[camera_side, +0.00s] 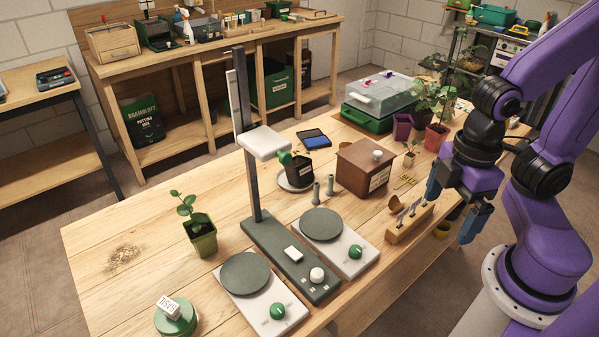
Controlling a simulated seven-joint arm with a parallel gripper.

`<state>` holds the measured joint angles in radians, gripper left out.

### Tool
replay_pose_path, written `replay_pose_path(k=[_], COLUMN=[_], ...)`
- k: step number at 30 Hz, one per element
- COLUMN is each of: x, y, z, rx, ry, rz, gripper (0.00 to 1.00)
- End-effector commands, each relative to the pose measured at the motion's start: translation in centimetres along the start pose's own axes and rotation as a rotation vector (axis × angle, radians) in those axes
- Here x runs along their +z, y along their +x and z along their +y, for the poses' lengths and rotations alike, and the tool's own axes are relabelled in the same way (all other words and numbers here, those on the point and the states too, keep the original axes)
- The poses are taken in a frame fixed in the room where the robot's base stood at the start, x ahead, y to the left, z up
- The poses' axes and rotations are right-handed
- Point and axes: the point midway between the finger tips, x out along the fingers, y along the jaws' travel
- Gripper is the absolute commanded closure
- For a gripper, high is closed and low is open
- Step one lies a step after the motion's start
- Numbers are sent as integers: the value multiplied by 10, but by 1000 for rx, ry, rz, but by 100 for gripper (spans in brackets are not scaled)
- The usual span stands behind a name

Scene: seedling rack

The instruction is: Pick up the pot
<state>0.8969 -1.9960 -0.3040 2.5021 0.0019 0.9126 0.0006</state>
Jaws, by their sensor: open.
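Several pots stand on the wooden table. A green pot (201,238) with a leafy seedling stands upright at the left. The frame does not show which pot is meant. My gripper (449,218) is open, its blue fingers apart near the table's right edge, away from the green and black pots.
A tall stand (240,130) rises between two round-plated devices (245,273) (321,224). A brown box (365,168), a wooden tool holder (409,224) and a clear-lidded green tray (378,97) stand to the right. Bare wood surrounds the green pot.

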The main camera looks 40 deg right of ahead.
Motion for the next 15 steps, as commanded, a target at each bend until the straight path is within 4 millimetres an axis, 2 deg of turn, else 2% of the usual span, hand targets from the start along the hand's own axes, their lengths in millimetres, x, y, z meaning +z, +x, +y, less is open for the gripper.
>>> replay_pose_path(k=[5, 11, 15], x=[-17, -69, -103], y=[10, 40, 61], z=[4, 25, 52], rx=[-13, -32, -19], ry=[49, 210, 344], rz=[42, 193, 314], gripper=[0, 0, 0])
